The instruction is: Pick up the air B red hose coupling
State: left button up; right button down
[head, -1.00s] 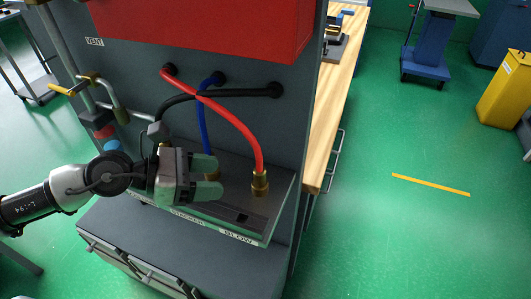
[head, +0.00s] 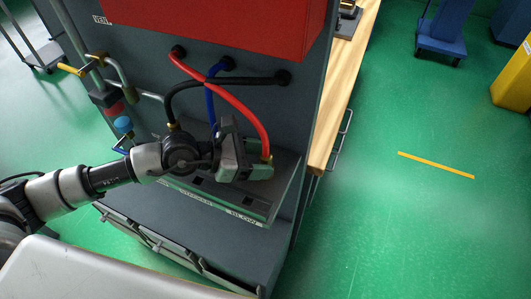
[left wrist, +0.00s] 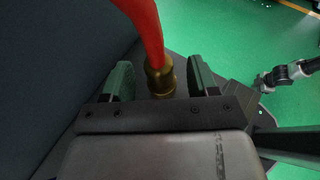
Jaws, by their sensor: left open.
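The red hose (head: 238,108) comes out of the grey panel and bends down to a brass coupling (head: 267,158) at the shelf, partly hidden by my left gripper in the head view. My left gripper (head: 257,171) is open there. In the left wrist view the brass coupling (left wrist: 160,78) hangs under the red hose (left wrist: 143,25), between the two green fingers of the left gripper (left wrist: 161,80), with a gap on each side. An arm, likely my right, shows at the right of that view; its gripper (left wrist: 264,82) is too small to read.
A blue hose (head: 210,105) and a black hose (head: 235,81) run close to the red one, the black one crossing it. A red box (head: 225,35) overhangs above. The labelled shelf (head: 285,190) lies below. A wooden bench (head: 340,100) stands to the right.

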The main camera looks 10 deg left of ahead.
aim_at(266, 144)
pick_arm(q)
jog(key=shift+x, duration=0.9)
jog(key=shift+c, duration=0.2)
jog(key=shift+a, duration=0.1)
jog(key=shift+c, duration=1.4)
jog(key=c, duration=0.8)
jog(key=shift+r, duration=0.15)
grip_shut()
notch_tip(266, 144, up, 4)
jog(key=shift+f, duration=0.1)
jog(key=s+d+r+p, duration=0.3)
jog(key=s+r, duration=0.4)
jog(key=s, duration=0.4)
jog(key=shift+d, duration=0.45)
